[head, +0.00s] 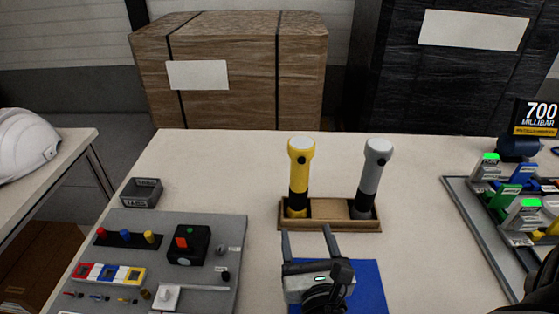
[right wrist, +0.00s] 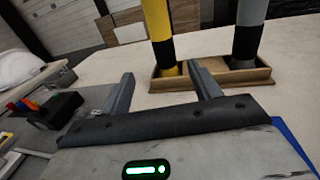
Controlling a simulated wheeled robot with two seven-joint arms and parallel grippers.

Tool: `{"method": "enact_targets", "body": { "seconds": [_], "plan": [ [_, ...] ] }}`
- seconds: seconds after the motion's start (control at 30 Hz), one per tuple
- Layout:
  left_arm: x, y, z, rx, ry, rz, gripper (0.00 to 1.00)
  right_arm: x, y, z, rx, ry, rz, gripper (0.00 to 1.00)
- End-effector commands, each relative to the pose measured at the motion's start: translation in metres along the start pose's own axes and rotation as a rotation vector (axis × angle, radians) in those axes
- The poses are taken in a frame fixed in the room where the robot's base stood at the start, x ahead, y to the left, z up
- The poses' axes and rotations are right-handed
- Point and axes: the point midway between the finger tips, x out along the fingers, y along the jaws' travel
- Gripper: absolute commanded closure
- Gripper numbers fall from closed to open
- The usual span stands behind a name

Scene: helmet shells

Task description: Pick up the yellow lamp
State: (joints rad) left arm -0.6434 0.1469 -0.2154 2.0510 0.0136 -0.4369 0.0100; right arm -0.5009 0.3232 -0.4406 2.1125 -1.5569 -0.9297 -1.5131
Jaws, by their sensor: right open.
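The yellow lamp (head: 300,170) stands upright in the left part of a wooden holder (head: 331,225). It has a black band low on its body. It also shows in the right wrist view (right wrist: 157,24), its top cut off by the frame. My right gripper (head: 306,232) is open and empty, in front of the holder and short of the yellow lamp. In the right wrist view its fingers (right wrist: 162,77) stand apart, with the right finger overlapping the holder's front. My left gripper is not in view.
A grey lamp (head: 371,176) stands in the holder's right part. A blue mat (head: 370,283) lies under my right gripper. A grey board with parts (head: 215,225) is at the left, a valve panel (head: 470,210) at the right. The table behind the lamps is clear.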

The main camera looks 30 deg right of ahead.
Motion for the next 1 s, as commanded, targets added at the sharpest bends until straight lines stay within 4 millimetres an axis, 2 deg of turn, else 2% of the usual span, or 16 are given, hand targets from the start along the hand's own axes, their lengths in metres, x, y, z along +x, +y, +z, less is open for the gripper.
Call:
{"method": "enact_targets", "body": {
  "seconds": [0.43, 0.63, 0.77, 1.0],
  "plan": [
    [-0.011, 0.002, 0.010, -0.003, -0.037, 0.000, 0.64, 0.086, -0.001, 0.003, -0.003, -0.004, -0.001, 0.38],
    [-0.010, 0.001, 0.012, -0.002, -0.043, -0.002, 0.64, 0.104, -0.001, 0.001, -0.002, -0.002, -0.001, 0.38],
    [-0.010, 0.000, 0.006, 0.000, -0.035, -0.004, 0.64, 0.114, -0.002, 0.001, -0.003, -0.002, -0.001, 0.38],
    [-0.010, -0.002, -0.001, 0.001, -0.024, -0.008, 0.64, 0.149, -0.003, 0.000, -0.002, -0.002, -0.001, 0.38]
  ]
}}
